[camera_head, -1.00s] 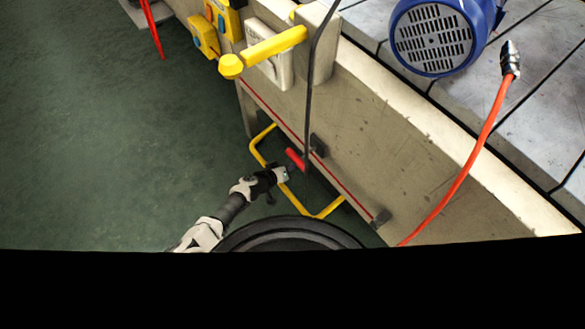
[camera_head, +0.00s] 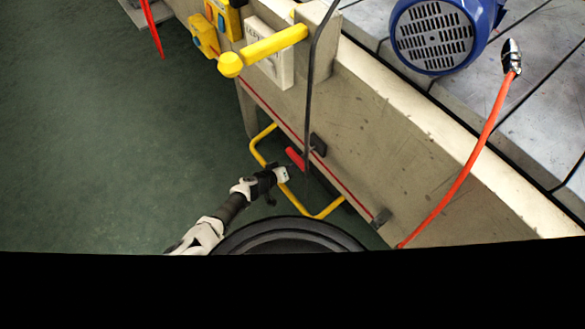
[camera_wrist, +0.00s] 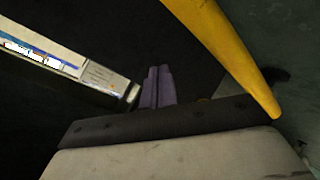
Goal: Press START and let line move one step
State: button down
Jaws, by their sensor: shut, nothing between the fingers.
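My gripper (camera_head: 284,174) is low beside the conveyor's side, at the yellow tube guard (camera_head: 325,211) near the floor. A red bar (camera_head: 295,158) lies just beyond its tip; contact cannot be told. In the wrist view, the gripper's two fingers (camera_wrist: 159,72) lie together, shut and empty, and the yellow tube (camera_wrist: 232,52) slants past on the right. Yellow control boxes (camera_head: 204,36) are fixed at the line's upper left, far from my gripper. No START lettering is readable. A blue motor (camera_head: 437,38) sits on the line's grey top (camera_head: 510,115).
A yellow lever (camera_head: 265,50) sticks out from the line beside a white panel (camera_head: 283,68). A black cable (camera_head: 309,90) hangs down past the side. An orange cable (camera_head: 465,170) runs across the line's edge. The green floor at left (camera_head: 100,150) is clear.

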jog(key=shift+d+f+b, duration=0.25)
jog(key=shift+f+b, duration=0.15)
jog(key=shift+f, duration=0.55)
jog(key=shift+w+d+f+b, duration=0.15)
jog(key=shift+d+f+b, duration=0.05)
jog(key=shift+f+b, duration=0.45)
dwell(1.1)
jog(key=shift+r+p, duration=0.1)
jog(key=shift+p, duration=0.2)
jog(key=r+p, duration=0.1)
jog(key=p, duration=0.1)
jog(key=s+r+p, duration=0.1)
jog(key=r+p, duration=0.1)
jog(key=p, duration=0.1)
jog(key=shift+s+d+r+p, duration=0.15)
jog(key=shift+s+p, duration=0.05)
jog(key=shift+p, duration=0.1)
